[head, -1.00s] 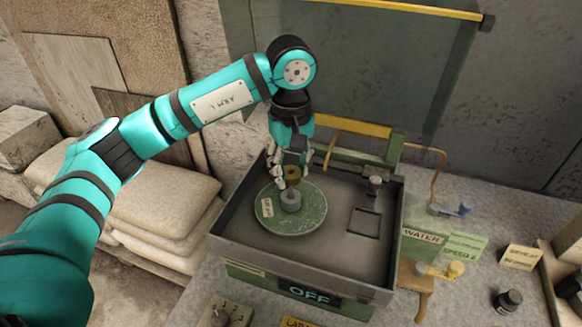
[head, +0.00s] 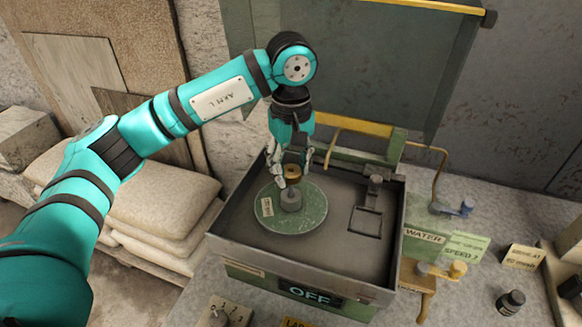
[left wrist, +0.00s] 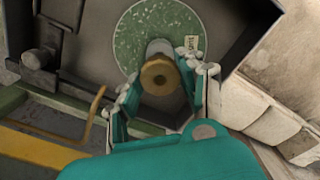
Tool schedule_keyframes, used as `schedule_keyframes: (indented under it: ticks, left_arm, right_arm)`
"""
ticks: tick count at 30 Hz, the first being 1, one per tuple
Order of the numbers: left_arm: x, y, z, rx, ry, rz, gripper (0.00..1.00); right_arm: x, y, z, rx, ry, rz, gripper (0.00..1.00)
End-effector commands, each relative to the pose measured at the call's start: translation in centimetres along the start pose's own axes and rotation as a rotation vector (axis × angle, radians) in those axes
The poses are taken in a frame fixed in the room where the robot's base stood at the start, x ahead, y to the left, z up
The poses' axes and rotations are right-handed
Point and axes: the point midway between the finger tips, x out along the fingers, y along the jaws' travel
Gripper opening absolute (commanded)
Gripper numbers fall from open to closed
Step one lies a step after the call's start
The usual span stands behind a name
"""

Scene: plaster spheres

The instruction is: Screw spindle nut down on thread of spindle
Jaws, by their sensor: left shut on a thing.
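The brass spindle nut (head: 292,171) is between the fingers of my left gripper (head: 291,176), which is shut on it. It sits over the grey spindle hub (head: 290,199) at the middle of the green round plate (head: 310,212). In the left wrist view the nut (left wrist: 160,75) shows between the fingertips, in front of the grey hub (left wrist: 159,47). The thread is hidden, so I cannot tell how far the nut is on it. My right gripper is not in view.
A grey-walled basin (head: 228,232) surrounds the plate, with an OFF panel (head: 310,293) in front. A small post (head: 374,184) and square frame (head: 365,221) stand at its right. A WATER sign (head: 424,236), tap parts and a dark jar (head: 510,302) are further right.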

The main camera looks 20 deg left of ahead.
Motion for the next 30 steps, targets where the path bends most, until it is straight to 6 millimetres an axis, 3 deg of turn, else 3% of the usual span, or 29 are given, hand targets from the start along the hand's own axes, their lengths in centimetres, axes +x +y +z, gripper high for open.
schedule_keyframes:
  ticks: [30]
  left_arm:
    - [-0.03, 0.01, 0.03, 0.0, 0.0, 0.001, 0.0]
  right_arm:
    - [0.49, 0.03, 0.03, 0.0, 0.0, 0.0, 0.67]
